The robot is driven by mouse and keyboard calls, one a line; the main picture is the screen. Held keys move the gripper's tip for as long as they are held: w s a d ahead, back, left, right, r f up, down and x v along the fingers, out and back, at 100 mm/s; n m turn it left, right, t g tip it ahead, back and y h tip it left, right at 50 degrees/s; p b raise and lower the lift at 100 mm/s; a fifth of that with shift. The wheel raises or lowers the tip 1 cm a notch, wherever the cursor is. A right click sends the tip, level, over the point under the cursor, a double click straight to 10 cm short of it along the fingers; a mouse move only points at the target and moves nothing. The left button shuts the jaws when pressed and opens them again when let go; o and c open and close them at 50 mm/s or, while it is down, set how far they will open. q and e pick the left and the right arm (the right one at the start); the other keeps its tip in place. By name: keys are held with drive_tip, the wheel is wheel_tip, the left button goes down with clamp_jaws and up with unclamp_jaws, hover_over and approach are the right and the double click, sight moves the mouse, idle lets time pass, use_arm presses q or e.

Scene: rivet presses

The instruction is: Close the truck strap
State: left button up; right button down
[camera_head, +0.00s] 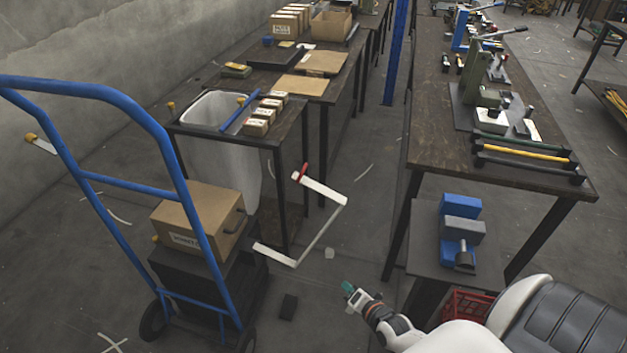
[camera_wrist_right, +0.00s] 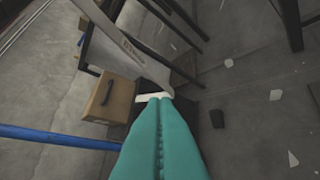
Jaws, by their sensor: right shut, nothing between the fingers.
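The blue hand truck (camera_head: 105,95) stands at the left, carrying a cardboard box (camera_head: 200,215) on a black box (camera_head: 205,275). A stiff, pale strap (camera_head: 322,232) sticks out from the truck's right side in an angular open shape. Its free end has a red tip (camera_head: 302,172). My right gripper (camera_head: 347,288), with teal fingers, is shut and empty, below and right of the strap. In the right wrist view the shut fingers (camera_wrist_right: 158,100) overlap the pale strap (camera_wrist_right: 125,42); I cannot tell whether they touch. The cardboard box (camera_wrist_right: 110,97) shows left of them. My left gripper is out of view.
A dark table (camera_head: 290,140) with small boxes and a pale bin (camera_head: 215,150) stand behind the truck. A workbench (camera_head: 435,140) with presses and a lower stand (camera_head: 425,245) are at the right. A small dark block (camera_head: 288,306) lies on the floor. Open floor separates truck and stand.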

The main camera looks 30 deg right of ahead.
drive_tip(key=w+d+r+m+t+b, duration=0.1)
drive_tip(key=w+d+r+m+t, duration=0.2)
drive_tip(key=r, duration=0.8)
drive_tip(key=w+r+m+t, duration=0.4)
drive_tip(key=r+m, duration=0.1)
drive_tip(key=r, duration=0.7)
drive_tip(key=w+a+r+p, duration=0.1)
drive_tip(key=w+r+p, duration=0.1)
drive_tip(key=w, duration=1)
drive_tip(key=shift+w+a+r+h+p, duration=0.2)
drive_tip(key=shift+w+r+h+p, duration=0.1)
drive_tip(key=shift+h, duration=0.1)
